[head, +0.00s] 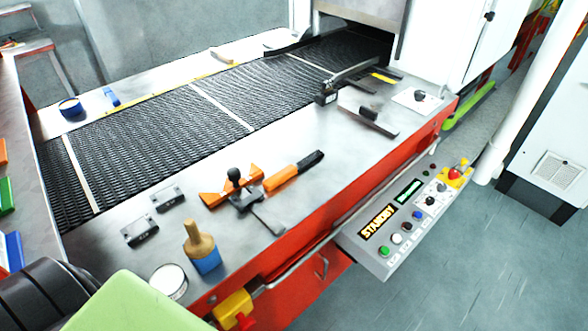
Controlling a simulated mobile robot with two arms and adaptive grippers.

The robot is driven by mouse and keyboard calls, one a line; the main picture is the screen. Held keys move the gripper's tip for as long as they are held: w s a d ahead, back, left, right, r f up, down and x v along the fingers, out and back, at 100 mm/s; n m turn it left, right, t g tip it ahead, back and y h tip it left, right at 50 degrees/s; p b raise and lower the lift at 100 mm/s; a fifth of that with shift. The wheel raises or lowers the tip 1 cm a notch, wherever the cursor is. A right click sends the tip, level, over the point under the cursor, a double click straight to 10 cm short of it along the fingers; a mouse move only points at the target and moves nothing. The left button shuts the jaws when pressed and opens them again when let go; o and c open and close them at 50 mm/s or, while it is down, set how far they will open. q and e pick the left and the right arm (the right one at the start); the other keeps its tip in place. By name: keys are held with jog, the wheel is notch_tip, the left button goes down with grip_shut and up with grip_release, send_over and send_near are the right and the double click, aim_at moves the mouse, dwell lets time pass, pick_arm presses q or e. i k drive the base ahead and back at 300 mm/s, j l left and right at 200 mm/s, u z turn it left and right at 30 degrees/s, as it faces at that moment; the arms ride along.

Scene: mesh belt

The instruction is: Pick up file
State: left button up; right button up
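No thing on the metal ledge is clearly a file in the head view. An orange-and-black bar-like tool (282,178) lies flat near the middle of the ledge. A dark elongated tool (378,122) lies farther back to the right. I cannot tell whether either is the file. An orange piece with a black knob and grey metal parts (238,190) sits just left of the orange-and-black tool. Neither gripper shows in the view.
The dark mesh belt (150,125) runs behind the ledge into a machine opening. A wooden-handled blue block (205,258), a round white-topped tin (168,280) and two small dark-and-grey blocks (140,230) stand at the near left. A control panel (400,222) juts out in front.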

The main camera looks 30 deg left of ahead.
aim_at(284, 175)
jog(key=i+l+u, duration=0.1)
jog(key=l+u, duration=0.7)
jog(key=l, duration=0.15)
jog(key=l+u, duration=0.4)
jog(key=l, duration=0.15)
